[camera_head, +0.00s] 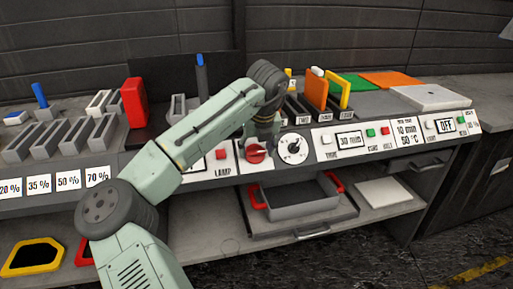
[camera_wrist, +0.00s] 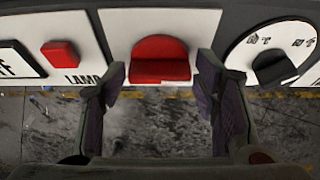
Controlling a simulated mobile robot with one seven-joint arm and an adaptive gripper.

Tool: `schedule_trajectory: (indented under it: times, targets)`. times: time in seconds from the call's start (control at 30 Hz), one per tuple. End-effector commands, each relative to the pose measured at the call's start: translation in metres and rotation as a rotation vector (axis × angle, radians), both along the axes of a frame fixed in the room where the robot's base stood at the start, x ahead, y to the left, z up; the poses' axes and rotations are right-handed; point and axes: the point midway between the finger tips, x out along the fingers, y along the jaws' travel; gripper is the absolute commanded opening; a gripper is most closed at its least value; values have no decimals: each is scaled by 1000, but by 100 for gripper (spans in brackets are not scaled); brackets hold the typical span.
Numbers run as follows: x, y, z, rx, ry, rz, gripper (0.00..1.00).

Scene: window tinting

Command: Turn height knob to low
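A red knob (camera_wrist: 160,62) with a flat grip bar sits on a white panel and faces my gripper (camera_wrist: 163,78). My gripper is open, one finger to each side of the knob's lower part; I cannot tell whether they touch it. In the head view the red knob (camera_head: 256,153) is just below my wrist. To its right is a round white dial (camera_head: 292,149) with a black knob, also in the wrist view (camera_wrist: 272,67). I cannot read a height label on either knob.
A red button (camera_wrist: 60,52) beside the LAMP label is left of the red knob. A timer display (camera_head: 349,140) and small buttons are further right. A grey tray with red handles (camera_head: 300,196) is on the shelf below. A red block (camera_head: 134,103) stands on the counter.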

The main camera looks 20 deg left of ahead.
Motion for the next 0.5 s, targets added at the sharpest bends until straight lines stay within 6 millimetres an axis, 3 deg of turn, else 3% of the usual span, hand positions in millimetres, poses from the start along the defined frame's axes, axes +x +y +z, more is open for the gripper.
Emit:
schedule_trajectory:
  times: [0.5]
  targets:
    - [0,0,0,-1,-1,0,22]
